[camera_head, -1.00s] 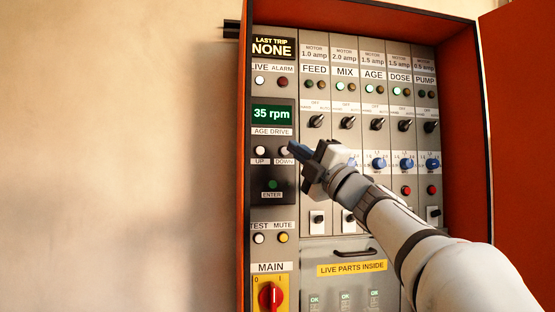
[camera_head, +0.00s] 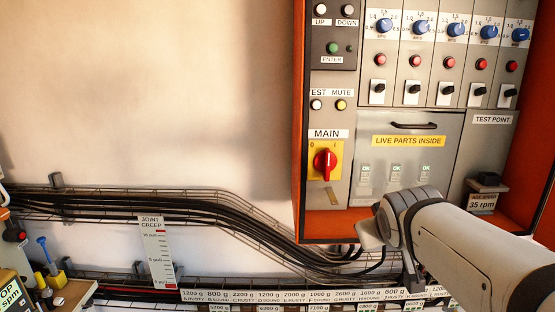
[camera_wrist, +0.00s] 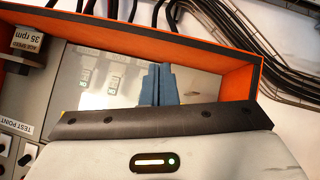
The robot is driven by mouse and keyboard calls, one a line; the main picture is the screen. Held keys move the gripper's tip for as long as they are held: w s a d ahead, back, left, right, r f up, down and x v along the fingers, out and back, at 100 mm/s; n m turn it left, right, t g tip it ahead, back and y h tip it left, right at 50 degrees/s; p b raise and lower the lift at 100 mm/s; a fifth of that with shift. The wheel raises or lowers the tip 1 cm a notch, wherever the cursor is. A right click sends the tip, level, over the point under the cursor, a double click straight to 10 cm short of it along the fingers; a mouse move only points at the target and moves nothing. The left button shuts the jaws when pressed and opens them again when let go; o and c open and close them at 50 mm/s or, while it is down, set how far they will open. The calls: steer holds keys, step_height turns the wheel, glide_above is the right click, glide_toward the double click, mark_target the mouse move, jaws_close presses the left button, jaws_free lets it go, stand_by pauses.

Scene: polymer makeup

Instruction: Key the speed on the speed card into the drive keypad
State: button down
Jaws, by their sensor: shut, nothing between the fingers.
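The drive keypad (camera_head: 347,62) is cut by the top edge of the head view. Its white UP button (camera_head: 320,10), white DOWN button (camera_head: 347,10) and green ENTER button (camera_head: 333,47) show; its display is out of frame. The speed card (camera_head: 482,203), reading 35 rpm, stands at the cabinet's lower right. It also shows upside down in the wrist view (camera_wrist: 27,40). My gripper's blue fingers (camera_wrist: 158,84) are together and empty in the wrist view, in front of the cabinet's lower panel. In the head view my arm hides them, well below the keypad.
The red MAIN switch (camera_head: 325,160) sits below the keypad. The orange cabinet rim (camera_head: 340,226) runs under the panel. Cable trays (camera_head: 200,207) cross the wall below, with a row of labels beneath. A JOINT CREEP scale (camera_head: 157,252) hangs at left. The wall left of the cabinet is clear.

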steer(key=s+a+f+m+g+y, duration=0.1)
steer(key=s+a+f+g, duration=0.1)
steer(key=s+f, duration=0.4)
steer(key=s+a+f+m+g+y, duration=0.1)
steer(key=s+a+f+g, duration=0.2)
steer(key=s+f, duration=0.4)
steer(key=shift+s+f+g, duration=0.15)
steer(key=shift+s+g, duration=0.75)
steer(key=shift+s, duration=0.35)
stand_by(2.9)
